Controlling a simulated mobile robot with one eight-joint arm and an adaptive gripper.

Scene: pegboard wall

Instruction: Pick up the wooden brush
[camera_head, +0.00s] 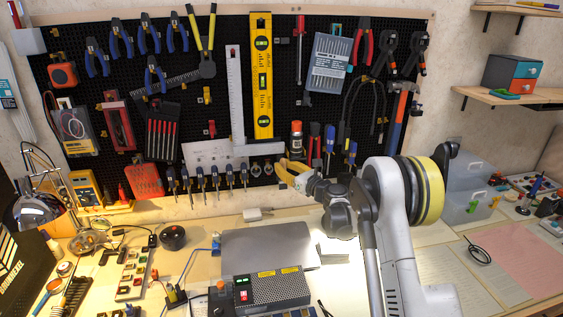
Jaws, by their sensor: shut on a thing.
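My gripper (304,181) is at the end of my arm, in front of the lower middle of the pegboard and above the workbench. It is shut on a small tan-yellow thing (287,170), which looks like the wooden brush. Its bristles cannot be made out, and part of it is hidden by the gripper. Whether it still touches the pegboard or the tools behind it cannot be told.
The pegboard (225,105) holds pliers, a yellow level (261,75), a white square and several screwdrivers. Below, the bench carries a grey laptop-like slab (268,245), a power supply (270,290) and a lamp (42,208). Bins (467,205) stand at right.

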